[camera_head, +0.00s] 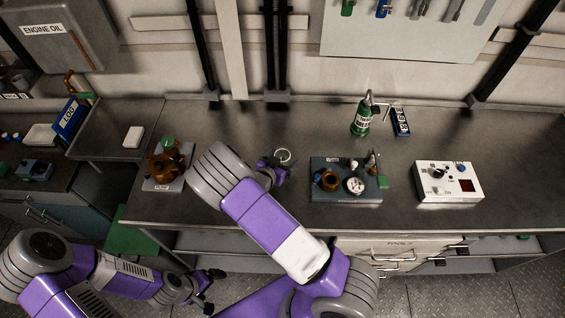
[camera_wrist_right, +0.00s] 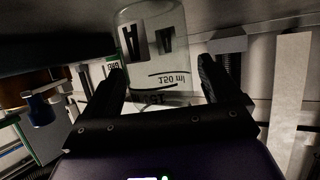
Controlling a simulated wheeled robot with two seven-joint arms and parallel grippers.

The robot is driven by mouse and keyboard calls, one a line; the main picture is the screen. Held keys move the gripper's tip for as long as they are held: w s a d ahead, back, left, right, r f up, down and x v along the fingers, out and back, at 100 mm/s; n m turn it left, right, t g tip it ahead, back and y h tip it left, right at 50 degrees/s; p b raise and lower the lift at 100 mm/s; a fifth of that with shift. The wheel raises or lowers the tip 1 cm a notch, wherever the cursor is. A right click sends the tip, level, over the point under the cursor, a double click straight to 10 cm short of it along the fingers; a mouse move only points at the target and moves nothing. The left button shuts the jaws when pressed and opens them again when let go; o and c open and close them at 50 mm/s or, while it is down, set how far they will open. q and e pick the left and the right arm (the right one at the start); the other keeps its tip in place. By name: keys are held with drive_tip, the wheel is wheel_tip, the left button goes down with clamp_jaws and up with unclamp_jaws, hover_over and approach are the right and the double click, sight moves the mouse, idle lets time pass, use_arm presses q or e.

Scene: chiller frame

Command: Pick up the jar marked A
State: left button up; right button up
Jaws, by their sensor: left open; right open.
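The clear glass jar marked A (camera_wrist_right: 158,45), with a "150 ml" line, stands on the bench in front of my right gripper (camera_wrist_right: 162,72) in the right wrist view. My right fingers are open on either side of its outline; how far it sits between them, I cannot tell. In the head view, the jar's round rim (camera_head: 283,155) shows beside my right gripper (camera_head: 275,169), whose arm hides part of the bench. My left gripper (camera_head: 206,291) is open and empty, low in front of the bench.
The bench (camera_head: 240,122) behind the jar is clear.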

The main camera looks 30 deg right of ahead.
drive_tip(key=shift+c, duration=0.2)
drive_tip(key=c, duration=1)
